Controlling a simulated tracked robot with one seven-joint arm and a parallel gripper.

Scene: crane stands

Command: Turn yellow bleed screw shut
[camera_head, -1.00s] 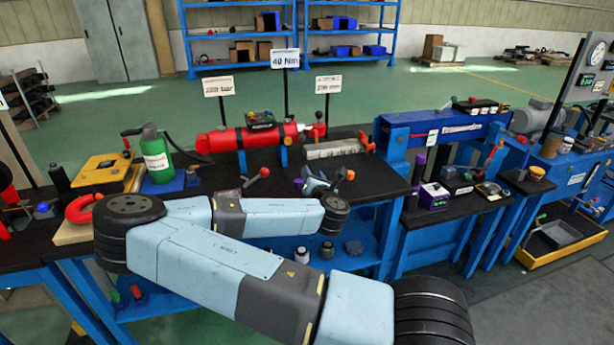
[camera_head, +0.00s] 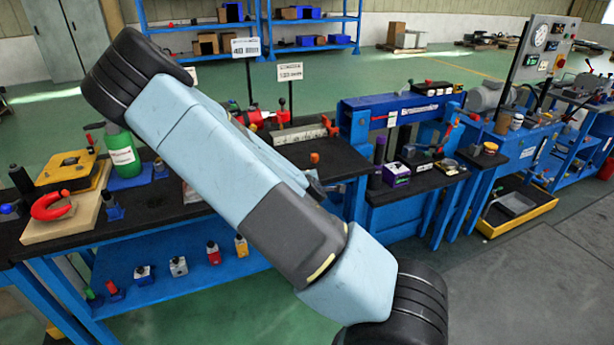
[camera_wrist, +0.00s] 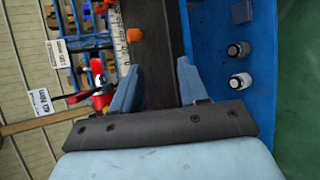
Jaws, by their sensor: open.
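I cannot pick out a yellow bleed screw for certain in either view. An orange knob (camera_head: 314,158) stands on the black bench top right of my arm in the head view; it also shows in the wrist view (camera_wrist: 134,35), beyond the fingers. A red cylinder (camera_head: 258,118) lies at the back of the bench, partly hidden by my arm. My gripper (camera_wrist: 159,64) is open and empty, its two blue-grey fingers apart over the dark bench top. In the head view my arm mostly hides it.
A red clamp (camera_head: 50,206) on a wooden board and a green bottle (camera_head: 122,150) stand at the left. A blue press frame (camera_head: 372,118) stands right of the bench. Small bottles (camera_wrist: 238,50) sit on the blue lower shelf.

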